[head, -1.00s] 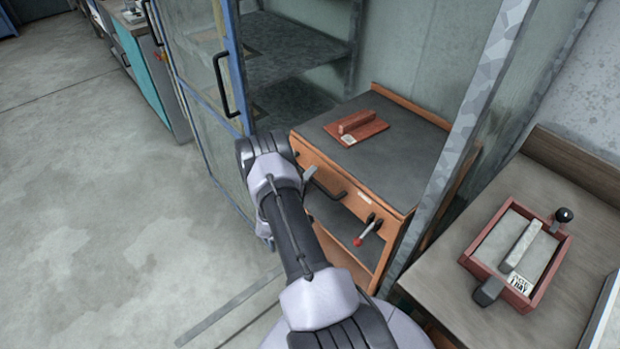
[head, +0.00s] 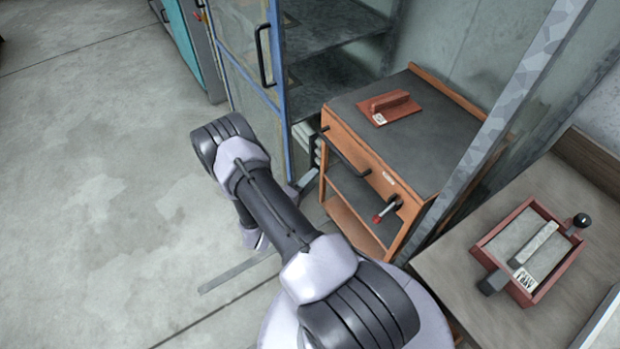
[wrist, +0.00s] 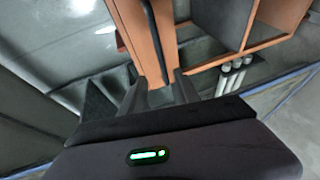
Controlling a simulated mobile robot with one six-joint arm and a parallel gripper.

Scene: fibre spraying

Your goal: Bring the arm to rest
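My arm (head: 270,210) reaches out over the floor in front of an orange wooden cart (head: 350,148), with its elbow bent at the left. My gripper is not clearly visible in the head view. In the wrist view my gripper (wrist: 158,82) has its two dark fingers apart, with the cart's orange edge (wrist: 147,45) showing beyond them. I see nothing held between the fingers.
A reddish float (head: 390,106) lies on the cart's dark top. A red-rimmed tray (head: 478,250) sits on the right bench. A blue-framed door (head: 245,85) stands behind. Floor at left is clear.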

